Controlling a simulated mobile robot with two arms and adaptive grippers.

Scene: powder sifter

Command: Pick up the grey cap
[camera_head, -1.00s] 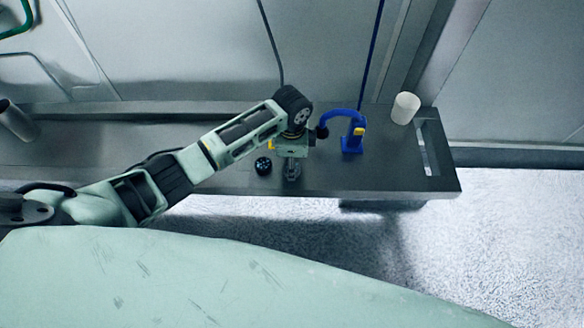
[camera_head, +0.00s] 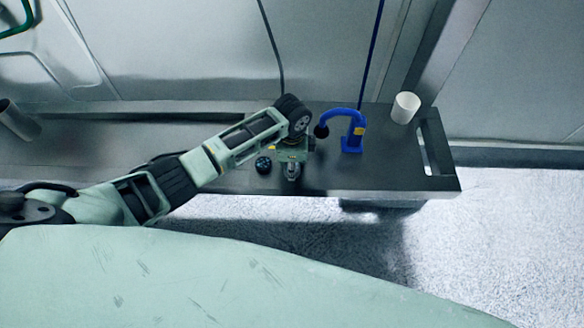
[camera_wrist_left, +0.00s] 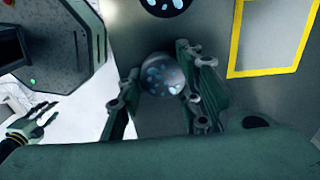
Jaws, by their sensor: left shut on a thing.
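The grey cap (camera_wrist_left: 163,73) is a round, speckled grey piece between the two fingers of my left gripper (camera_wrist_left: 160,88) in the left wrist view. The fingers are closed in on its sides. In the head view my left gripper (camera_head: 291,173) points down at the table's front part, and the cap there is too small and covered to make out clearly. A second round piece, a black cap with blue-white spots (camera_head: 263,164), lies just left of the gripper. It also shows at the top edge of the left wrist view (camera_wrist_left: 165,5).
The grey metal table (camera_head: 370,181) has a blue curved stand (camera_head: 352,140) close right of my gripper. A white cup (camera_head: 405,107) stands at the back right, a metal cylinder (camera_head: 18,120) at the far left. A yellow frame outline (camera_wrist_left: 268,72) is on the surface.

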